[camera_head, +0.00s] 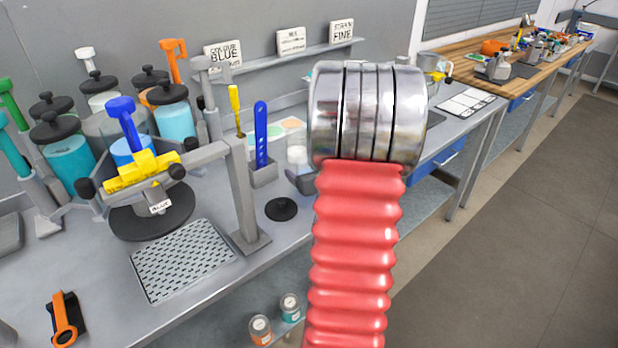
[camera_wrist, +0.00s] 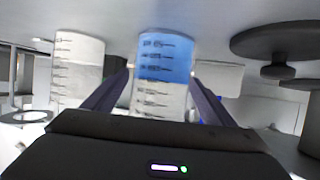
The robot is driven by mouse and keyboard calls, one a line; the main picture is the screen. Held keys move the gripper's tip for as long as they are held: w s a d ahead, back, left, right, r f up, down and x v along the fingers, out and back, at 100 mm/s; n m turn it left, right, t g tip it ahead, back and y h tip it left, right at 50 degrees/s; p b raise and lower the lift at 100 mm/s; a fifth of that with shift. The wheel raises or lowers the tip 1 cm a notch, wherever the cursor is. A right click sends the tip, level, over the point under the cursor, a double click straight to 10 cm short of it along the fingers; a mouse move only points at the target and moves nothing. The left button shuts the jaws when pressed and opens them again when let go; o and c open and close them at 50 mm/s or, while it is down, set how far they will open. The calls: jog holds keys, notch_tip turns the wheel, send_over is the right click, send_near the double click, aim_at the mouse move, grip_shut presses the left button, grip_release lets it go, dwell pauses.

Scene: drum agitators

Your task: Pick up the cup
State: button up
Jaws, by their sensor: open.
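A clear measuring cup with blue contents (camera_wrist: 163,60) and dark scale marks shows in the wrist view, upside down in that picture. My gripper (camera_wrist: 160,78) is open, with one dark finger on each side of this cup. I cannot tell whether either finger touches it. A second clear cup with pale contents (camera_wrist: 78,70) stands outside the left finger. In the head view a clear cup with whitish contents (camera_head: 297,157) stands on the bench, left of my arm. My arm hides the gripper and the blue cup there.
A black lid (camera_head: 281,209) lies on the bench; a similar dark knobbed disc (camera_wrist: 280,45) shows in the wrist view. A grey holder with a blue tool (camera_head: 261,135) stands nearby. A grey frame with a perforated tray (camera_head: 185,260) is left. Several lidded jars (camera_head: 68,155) stand behind.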

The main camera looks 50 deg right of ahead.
jog(key=shift+x, duration=1.3)
jog(key=c, duration=1.3)
jog(key=shift+r, duration=0.25)
jog(key=shift+r, duration=4.8)
